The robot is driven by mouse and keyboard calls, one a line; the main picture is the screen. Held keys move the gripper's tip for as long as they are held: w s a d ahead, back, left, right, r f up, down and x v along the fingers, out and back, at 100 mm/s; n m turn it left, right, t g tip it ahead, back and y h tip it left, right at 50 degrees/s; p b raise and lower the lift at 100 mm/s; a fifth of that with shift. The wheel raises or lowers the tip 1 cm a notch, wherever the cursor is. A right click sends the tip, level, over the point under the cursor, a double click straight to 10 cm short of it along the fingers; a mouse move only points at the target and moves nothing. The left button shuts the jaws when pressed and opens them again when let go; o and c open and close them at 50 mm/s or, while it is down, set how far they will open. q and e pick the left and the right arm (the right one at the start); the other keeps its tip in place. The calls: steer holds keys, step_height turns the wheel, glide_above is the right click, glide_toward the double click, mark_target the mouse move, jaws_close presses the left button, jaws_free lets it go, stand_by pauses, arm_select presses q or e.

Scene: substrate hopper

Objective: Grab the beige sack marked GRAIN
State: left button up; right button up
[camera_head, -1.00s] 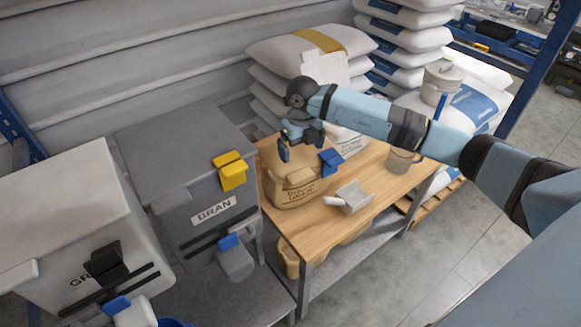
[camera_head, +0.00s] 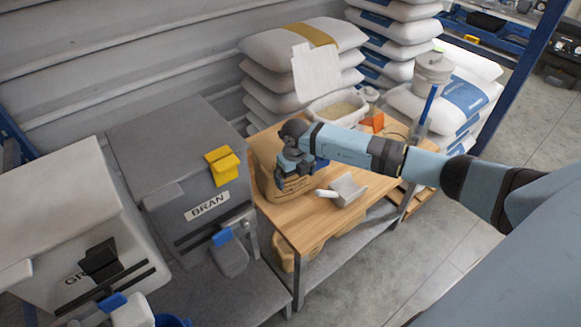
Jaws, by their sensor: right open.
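The beige sack (camera_head: 267,178) stands on the wooden table (camera_head: 310,226), at its left end beside the BRAN bin. Its printed label is mostly hidden behind my right gripper, so I cannot read it in this view. My right gripper (camera_head: 283,183) is open and is over the front right part of the sack, pointing down. I cannot tell whether its fingers touch the sack or straddle its top. My left gripper is not in view.
A grey scoop (camera_head: 347,189) lies on the table right of the sack. A tub of grain (camera_head: 338,106) stands behind my right arm. The grey BRAN bin (camera_head: 185,165) is close on the left. White sacks (camera_head: 300,40) are stacked behind.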

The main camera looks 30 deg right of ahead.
steer(key=shift+f, duration=0.2)
steer(key=c, duration=1.5)
steer(key=shift+w+r, duration=0.1)
steer(key=shift+c, duration=1)
steer(key=shift+r, duration=0.1)
